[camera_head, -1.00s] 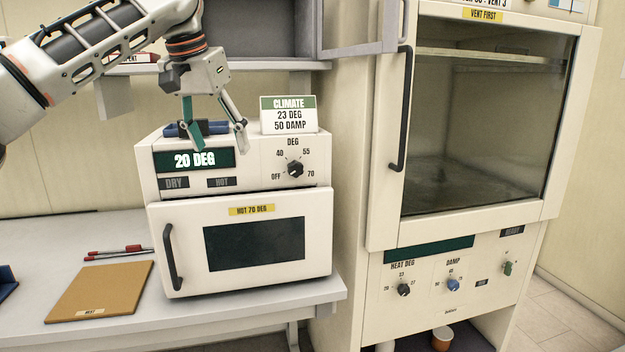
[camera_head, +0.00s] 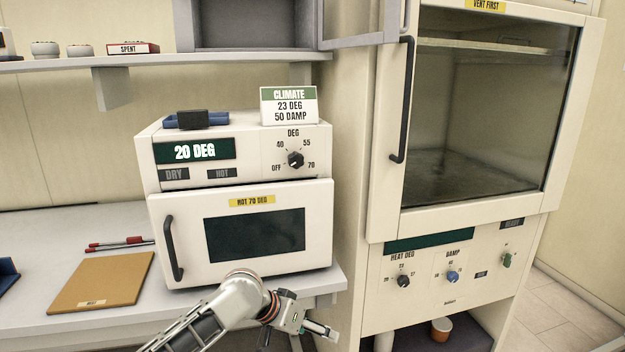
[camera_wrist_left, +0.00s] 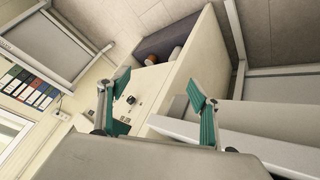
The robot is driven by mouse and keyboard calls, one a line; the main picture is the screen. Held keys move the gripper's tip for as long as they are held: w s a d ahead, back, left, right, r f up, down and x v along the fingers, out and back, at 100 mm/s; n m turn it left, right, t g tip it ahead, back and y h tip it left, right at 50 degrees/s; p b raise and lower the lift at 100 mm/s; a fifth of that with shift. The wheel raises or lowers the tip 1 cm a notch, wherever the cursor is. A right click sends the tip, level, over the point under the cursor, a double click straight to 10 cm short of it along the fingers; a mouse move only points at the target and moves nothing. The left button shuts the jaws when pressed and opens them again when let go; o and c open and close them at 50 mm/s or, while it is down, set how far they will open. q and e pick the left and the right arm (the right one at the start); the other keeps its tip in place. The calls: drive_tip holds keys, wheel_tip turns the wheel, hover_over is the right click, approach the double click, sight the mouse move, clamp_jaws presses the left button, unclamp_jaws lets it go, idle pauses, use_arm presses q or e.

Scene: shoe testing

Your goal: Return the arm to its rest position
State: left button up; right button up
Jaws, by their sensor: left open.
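My left arm (camera_head: 215,314) is low at the bottom of the head view, in front of the bench edge and below the oven door. Its left gripper (camera_head: 297,338) is at the lower middle, with one finger pointing right. In the wrist view the left gripper (camera_wrist_left: 157,82) shows two teal-padded fingers spread wide, with nothing between them. My right gripper is not in view.
The white oven (camera_head: 320,210) stands closed on the bench (camera_head: 40,235). A blue tray (camera_head: 220,118) holding a black block (camera_head: 193,120) is on top. A tall cabinet (camera_head: 372,190) stands right; a cup (camera_head: 441,329) sits low inside. A brown board (camera_head: 102,282) lies left.

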use_arm(q)
drive_tip(key=s+a+f+n+t, duration=0.2)
drive_tip(key=s+a+f+t, duration=0.2)
drive_tip(key=s+f, duration=0.8)
drive_tip(key=s+a+f+t+y, duration=0.1)
drive_tip(key=s+a+f+y, duration=0.1)
drive_tip(key=s+a, duration=0.6)
drive_tip(key=s+a+f+t+y, duration=0.1)
drive_tip(key=s+a+f+y, duration=0.1)
drive_tip(key=s+a+f, duration=0.3)
drive_tip(key=s+a, duration=0.3)
drive_tip(key=s, duration=0.1)
drive_tip(key=shift+s+a+m+t, duration=0.3)
